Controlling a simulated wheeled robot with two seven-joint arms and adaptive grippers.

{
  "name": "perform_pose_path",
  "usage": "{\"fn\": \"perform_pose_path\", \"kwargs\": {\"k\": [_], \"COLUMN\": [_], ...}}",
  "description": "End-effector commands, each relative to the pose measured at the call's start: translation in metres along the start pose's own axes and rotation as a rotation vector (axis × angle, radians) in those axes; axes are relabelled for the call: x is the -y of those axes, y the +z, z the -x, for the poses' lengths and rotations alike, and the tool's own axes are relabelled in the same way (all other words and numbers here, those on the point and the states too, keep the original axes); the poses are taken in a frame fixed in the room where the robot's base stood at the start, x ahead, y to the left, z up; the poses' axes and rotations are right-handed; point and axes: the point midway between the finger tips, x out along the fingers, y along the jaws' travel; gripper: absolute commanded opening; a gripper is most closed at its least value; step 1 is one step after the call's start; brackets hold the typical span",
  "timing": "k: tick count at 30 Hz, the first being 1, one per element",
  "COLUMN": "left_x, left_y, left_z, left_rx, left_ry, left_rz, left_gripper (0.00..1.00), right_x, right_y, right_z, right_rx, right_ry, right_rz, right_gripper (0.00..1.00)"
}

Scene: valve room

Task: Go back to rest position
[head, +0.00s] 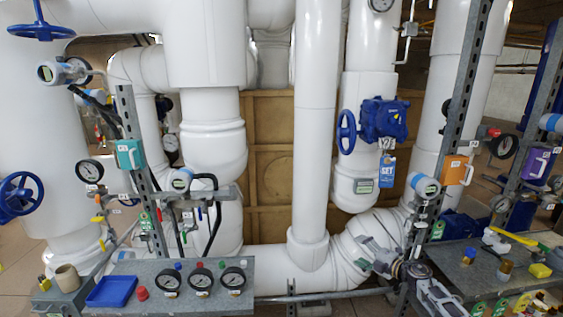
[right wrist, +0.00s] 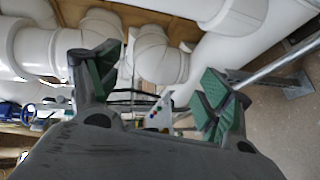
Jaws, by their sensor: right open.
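My right gripper (head: 366,255) is in the lower right of the head view, in front of the thick white elbow pipe (head: 350,246). Its fingers point left and stand apart, with nothing between them. In the right wrist view the right gripper (right wrist: 160,84) shows two spread fingers with green pads, white pipes behind them. My left gripper does not show in either view.
A left shelf (head: 240,303) holds a blue tray (head: 112,291), gauges and a red knob. A right shelf (head: 452,257) with small parts stands near my right arm. Metal posts (head: 464,80) and a low rail (head: 330,294) are close by.

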Motion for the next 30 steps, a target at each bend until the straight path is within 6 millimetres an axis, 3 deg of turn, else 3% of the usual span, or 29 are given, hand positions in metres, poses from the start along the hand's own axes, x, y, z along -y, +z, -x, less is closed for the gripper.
{"fn": "perform_pose_path", "kwargs": {"k": [8,14,23,30], "left_x": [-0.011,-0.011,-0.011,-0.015], "left_y": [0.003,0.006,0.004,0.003], "left_z": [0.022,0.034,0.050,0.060], "left_rx": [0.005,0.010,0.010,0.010], "left_ry": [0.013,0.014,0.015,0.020], "left_rz": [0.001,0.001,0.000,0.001], "left_gripper": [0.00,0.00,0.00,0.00], "right_x": [0.115,0.201,0.320,0.404], "right_y": [-0.011,-0.026,-0.065,-0.110], "right_z": [0.021,0.050,0.108,0.165], "right_rx": [0.162,0.298,0.499,0.656], "right_ry": [-0.016,-0.056,-0.149,-0.241], "right_rz": [-0.334,-0.548,-0.813,-0.993], "right_gripper": [0.79,0.79,0.79,0.79]}}
